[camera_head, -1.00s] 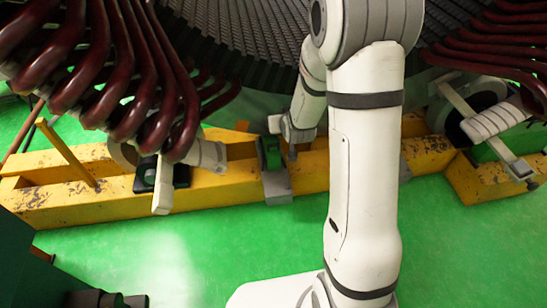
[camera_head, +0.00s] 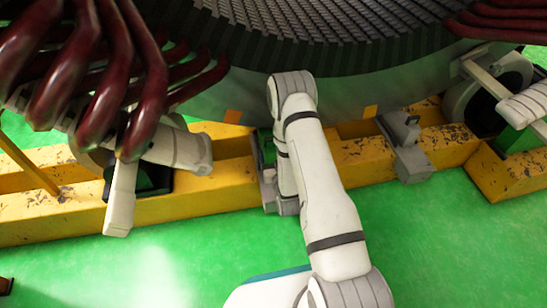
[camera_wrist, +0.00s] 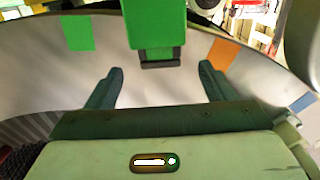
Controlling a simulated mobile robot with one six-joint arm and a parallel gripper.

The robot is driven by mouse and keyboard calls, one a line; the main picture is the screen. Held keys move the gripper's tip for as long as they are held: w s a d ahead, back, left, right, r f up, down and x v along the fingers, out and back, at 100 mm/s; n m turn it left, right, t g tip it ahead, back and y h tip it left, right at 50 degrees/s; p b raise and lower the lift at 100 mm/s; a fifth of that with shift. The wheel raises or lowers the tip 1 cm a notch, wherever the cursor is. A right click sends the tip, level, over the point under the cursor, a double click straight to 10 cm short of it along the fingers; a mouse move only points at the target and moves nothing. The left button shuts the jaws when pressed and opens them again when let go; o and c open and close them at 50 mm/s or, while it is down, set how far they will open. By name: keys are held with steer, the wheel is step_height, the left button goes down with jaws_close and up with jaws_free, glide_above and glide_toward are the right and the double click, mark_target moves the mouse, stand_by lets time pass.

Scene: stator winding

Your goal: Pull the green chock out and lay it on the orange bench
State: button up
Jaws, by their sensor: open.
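The green chock (camera_wrist: 152,24) is at the top centre of the wrist view, with a dark end piece facing my gripper. In the head view, only a small green part of it (camera_head: 267,146) shows beside my arm, at the yellow-orange beam. My gripper (camera_wrist: 160,86) is open and empty. Its two dark fingers point towards the chock, one to each side of its line, with a visible gap between chock and fingertips. In the head view my arm hides the gripper. I cannot make out an orange bench apart from the yellow-orange beam (camera_head: 232,188).
The large grey ribbed stator (camera_head: 300,40) fills the back. Dark red coils (camera_head: 75,75) hang at the left, with more at the right. A grey block (camera_head: 407,155) sits on the beam to the right. The green floor (camera_head: 440,240) in front is largely clear.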

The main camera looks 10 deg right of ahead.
mark_target(272, 143)
steer(key=shift+f, duration=0.3)
steer(key=shift+w+b, duration=1.45)
steer(key=shift+w, duration=2.45)
steer(key=shift+c, duration=0.6)
steer(key=shift+s+d, duration=0.1)
steer(key=c, duration=1.4)
